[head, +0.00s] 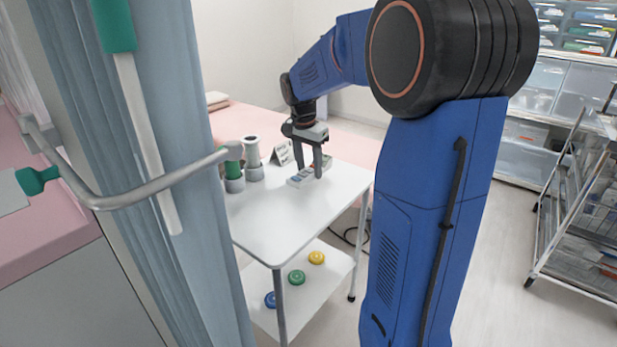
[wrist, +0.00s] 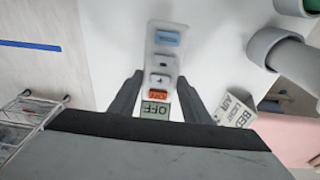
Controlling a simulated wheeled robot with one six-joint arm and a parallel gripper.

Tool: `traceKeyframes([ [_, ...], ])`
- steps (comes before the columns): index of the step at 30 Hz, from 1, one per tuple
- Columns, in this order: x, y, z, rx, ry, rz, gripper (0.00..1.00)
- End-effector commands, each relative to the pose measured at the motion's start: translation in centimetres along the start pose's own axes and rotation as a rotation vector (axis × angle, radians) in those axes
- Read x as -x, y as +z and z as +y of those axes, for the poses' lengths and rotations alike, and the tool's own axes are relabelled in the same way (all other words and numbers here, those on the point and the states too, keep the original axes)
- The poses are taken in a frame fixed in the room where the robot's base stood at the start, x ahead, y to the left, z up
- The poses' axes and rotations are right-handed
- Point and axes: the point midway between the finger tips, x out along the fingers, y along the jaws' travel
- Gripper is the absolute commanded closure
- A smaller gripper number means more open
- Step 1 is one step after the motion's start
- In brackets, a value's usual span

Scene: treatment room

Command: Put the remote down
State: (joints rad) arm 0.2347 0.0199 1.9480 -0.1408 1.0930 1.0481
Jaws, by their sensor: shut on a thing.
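The remote (wrist: 164,62) is pale grey with a blue button, grey buttons, an orange button and a small display reading OFF. In the wrist view it lies lengthwise between the two fingers of my gripper (wrist: 154,92), which is shut on it. In the head view my gripper (head: 310,172) points down over the white table (head: 275,222), with the remote (head: 296,181) at its fingertips. The remote is at or just above the tabletop; I cannot tell whether it touches. The fingers hide part of it in the head view.
Green and white cylinders (head: 251,153) in grey holders and a small sign (head: 281,154) stand behind the remote. Coloured discs (head: 297,277) lie on the lower shelf. A curtain and rail (head: 130,195) are at left, a wire cart (head: 580,210) at right. The table's front is clear.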

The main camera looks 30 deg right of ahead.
Motion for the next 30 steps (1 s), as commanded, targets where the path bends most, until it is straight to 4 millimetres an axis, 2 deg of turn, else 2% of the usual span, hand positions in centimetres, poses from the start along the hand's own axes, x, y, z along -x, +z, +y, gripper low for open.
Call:
traceKeyframes([
  [9, -3.4, 0.6, 0.1, 0.001, 0.002, -0.001, 0.82],
  [20, -3.7, 0.6, 0.0, 0.001, 0.001, -0.001, 0.82],
  [21, -3.7, 0.6, 0.0, 0.0, 0.001, 0.0, 0.49],
  [22, -3.7, 0.6, 0.0, 0.0, 0.001, 0.0, 0.42],
  [23, -3.7, 0.6, 0.0, 0.0, 0.001, 0.0, 0.38],
  [30, -3.7, 0.6, 0.0, 0.0, 0.001, 0.0, 0.38],
])
